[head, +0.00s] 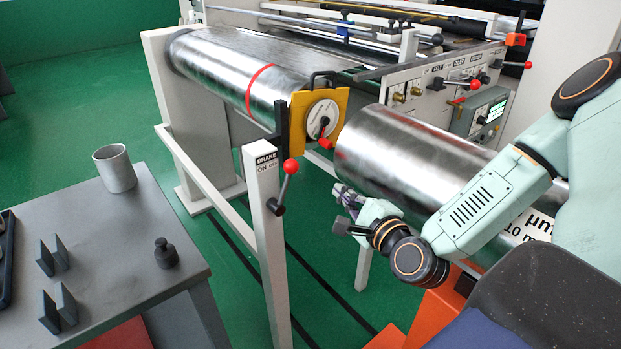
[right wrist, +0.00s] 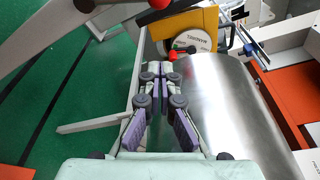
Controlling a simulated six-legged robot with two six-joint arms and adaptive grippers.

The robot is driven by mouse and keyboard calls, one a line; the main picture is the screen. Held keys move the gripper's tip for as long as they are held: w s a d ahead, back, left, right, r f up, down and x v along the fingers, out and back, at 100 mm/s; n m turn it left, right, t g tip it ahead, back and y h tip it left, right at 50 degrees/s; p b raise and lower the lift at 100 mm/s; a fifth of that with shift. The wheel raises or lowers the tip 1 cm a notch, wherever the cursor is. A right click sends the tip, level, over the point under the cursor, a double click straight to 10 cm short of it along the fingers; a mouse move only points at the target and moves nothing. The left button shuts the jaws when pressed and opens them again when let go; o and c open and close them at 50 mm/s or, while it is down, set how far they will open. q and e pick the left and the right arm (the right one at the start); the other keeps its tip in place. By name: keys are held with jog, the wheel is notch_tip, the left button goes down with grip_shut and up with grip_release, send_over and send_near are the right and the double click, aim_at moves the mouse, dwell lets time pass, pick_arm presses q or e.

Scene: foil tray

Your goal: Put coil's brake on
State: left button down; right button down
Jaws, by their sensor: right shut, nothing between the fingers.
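The brake post (head: 258,210) is a white upright with a "BRAKE ON OFF" label at its top. Its lever (head: 284,187) ends in a red ball (head: 290,166) and rises from a dark pivot, leaning right, on the OFF side of the label. My left gripper is not in view.
A grey table (head: 120,235) at left holds a metal cup (head: 114,168), a small black weight (head: 166,253) and upright plates. A red-banded roll (head: 215,65) lies behind. A control panel (head: 488,113) stands at right. Green floor is open between table and post.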

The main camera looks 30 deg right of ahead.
aim_at(285, 186)
jog(key=w+a+b, duration=0.2)
jog(key=w+b, duration=0.5)
jog(key=w, duration=0.2)
jog(key=shift+a+r+b, duration=0.15)
jog(key=shift+r+b, duration=0.15)
dwell(0.3)
jog(key=shift+w, duration=0.15)
jog(key=shift+s+a+r+b, duration=0.15)
jog(key=shift+s+a+b, duration=0.05)
jog(key=shift+b, duration=0.1)
